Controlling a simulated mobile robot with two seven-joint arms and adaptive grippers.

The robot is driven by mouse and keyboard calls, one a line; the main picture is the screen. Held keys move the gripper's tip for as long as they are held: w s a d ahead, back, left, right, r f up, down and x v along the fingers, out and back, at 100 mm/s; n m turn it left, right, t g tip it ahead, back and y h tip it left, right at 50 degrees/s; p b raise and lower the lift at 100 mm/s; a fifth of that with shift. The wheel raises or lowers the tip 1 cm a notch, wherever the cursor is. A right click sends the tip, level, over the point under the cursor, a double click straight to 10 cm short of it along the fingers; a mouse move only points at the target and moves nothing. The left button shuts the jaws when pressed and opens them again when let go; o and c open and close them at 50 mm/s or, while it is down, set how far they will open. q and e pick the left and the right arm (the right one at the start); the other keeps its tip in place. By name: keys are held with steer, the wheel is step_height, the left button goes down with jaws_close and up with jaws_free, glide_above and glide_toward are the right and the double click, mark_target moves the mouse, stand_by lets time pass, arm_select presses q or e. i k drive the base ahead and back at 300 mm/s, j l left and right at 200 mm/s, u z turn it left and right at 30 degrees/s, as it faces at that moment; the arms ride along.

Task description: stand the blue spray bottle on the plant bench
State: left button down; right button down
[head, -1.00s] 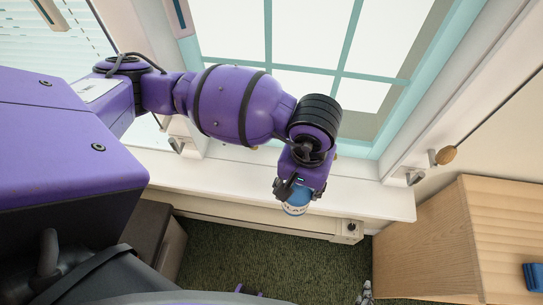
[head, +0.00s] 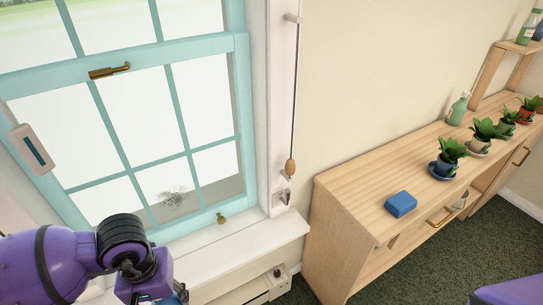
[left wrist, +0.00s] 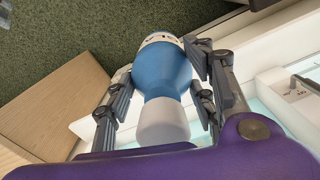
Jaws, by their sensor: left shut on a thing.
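In the left wrist view my left gripper (left wrist: 160,95) is shut on the blue spray bottle (left wrist: 163,72), with fingers on both sides of its body. The bottle has a pale lettered band at its far end and a light grey end towards the camera. In the head view my left gripper (head: 160,295) is cut by the bottom edge, and only a blue sliver of the bottle (head: 182,292) shows. The plant bench (head: 345,188), a light wooden unit with several potted plants (head: 447,158), stands to the right, apart from the gripper. My right gripper is not in view.
A blue block (head: 400,204) lies near the bench's front edge, and a green bottle (head: 457,110) stands at its back. A raised shelf (head: 522,47) holds more bottles. The bench top's near left end is clear. A white windowsill (head: 240,252) lies between gripper and bench.

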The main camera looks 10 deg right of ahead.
mark_target(389, 164)
steer(key=l+z, duration=0.3)
steer(key=l, duration=0.4)
steer(key=i+l+z, duration=0.1)
steer(key=l+z, duration=0.25)
steer(key=l, duration=0.3)
